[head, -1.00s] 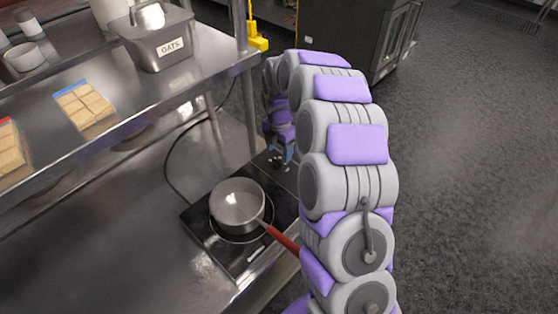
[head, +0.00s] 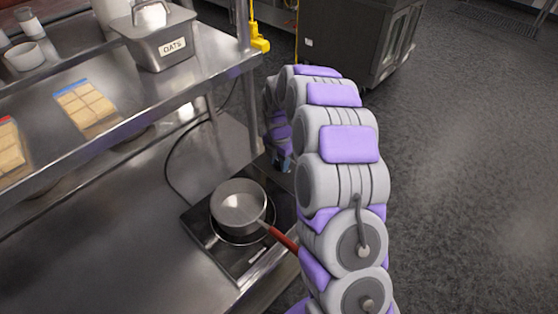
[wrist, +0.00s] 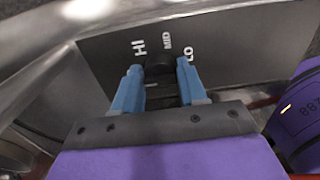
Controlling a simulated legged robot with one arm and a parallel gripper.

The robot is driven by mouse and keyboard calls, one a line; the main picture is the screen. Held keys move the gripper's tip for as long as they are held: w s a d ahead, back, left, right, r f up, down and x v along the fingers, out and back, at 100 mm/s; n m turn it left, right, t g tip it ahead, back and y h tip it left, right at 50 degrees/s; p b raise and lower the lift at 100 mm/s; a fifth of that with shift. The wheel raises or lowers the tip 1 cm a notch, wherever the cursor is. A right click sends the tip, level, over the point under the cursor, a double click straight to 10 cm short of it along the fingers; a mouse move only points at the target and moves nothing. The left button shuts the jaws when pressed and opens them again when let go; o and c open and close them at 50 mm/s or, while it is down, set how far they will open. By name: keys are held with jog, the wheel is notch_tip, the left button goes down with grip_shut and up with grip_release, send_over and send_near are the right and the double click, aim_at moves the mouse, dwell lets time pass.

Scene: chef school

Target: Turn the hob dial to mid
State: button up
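The black hob dial (wrist: 159,64) is on the hob's dark control panel, in the wrist view. The labels HI, MID and LO are printed around its far side. My gripper (wrist: 160,70) has its two blue fingers apart, one on each side of the dial. The gaps are very narrow, and I cannot tell if the fingers touch it. The dial's pointer setting cannot be made out. In the head view my gripper (head: 281,162) is low over the far end of the black hob (head: 228,258), partly hidden by my arm. The dial is hidden there.
A steel saucepan (head: 238,206) stands on the hob, its red handle (head: 284,240) pointing toward my arm. Open floor lies at the right.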

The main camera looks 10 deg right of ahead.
jog(key=c, duration=0.6)
jog(key=shift+o, duration=0.2)
jog(key=shift+m, duration=0.4)
jog(key=m+p, duration=0.2)
jog(key=m, duration=0.1)
jog(key=shift+r+m+p, duration=0.1)
jog(key=shift+m+p, duration=0.2)
jog(key=m+p, duration=0.2)
jog(key=m, duration=0.3)
jog(key=shift+m, duration=0.3)
jog(key=m+p, duration=0.1)
jog(key=m, duration=0.5)
jog(key=shift+w, duration=0.1)
jog(key=m+p, duration=0.1)
jog(key=m, duration=0.4)
jog(key=shift+m, duration=0.4)
